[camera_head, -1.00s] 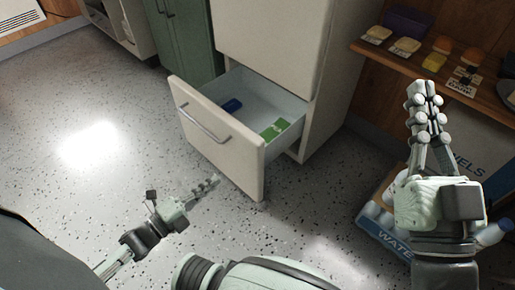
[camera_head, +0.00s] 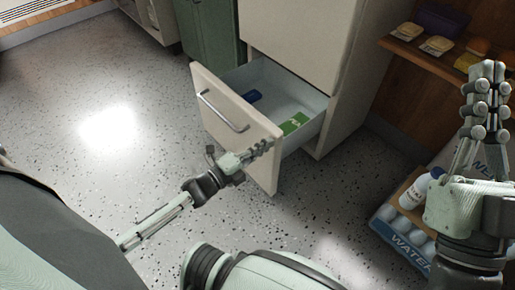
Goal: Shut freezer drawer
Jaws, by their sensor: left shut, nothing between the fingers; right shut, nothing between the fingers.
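The freezer drawer (camera_head: 225,125) is pulled out of the white freezer cabinet (camera_head: 300,40), its front panel facing the lower left. A metal bar handle (camera_head: 222,112) runs across the front. A blue item (camera_head: 252,97) and a green packet (camera_head: 294,123) lie inside. My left gripper (camera_head: 266,146) is shut and empty, in front of the lower right part of the drawer front; whether it touches cannot be told. My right gripper (camera_head: 488,75) is shut and empty, pointing up at the right, well apart from the drawer.
A wooden shelf (camera_head: 420,55) with food packs and a purple box (camera_head: 443,20) is at the upper right. A crate of water bottles (camera_head: 395,233) stands on the floor beside my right arm. A green cabinet (camera_head: 210,35) is behind. Speckled floor is clear at left.

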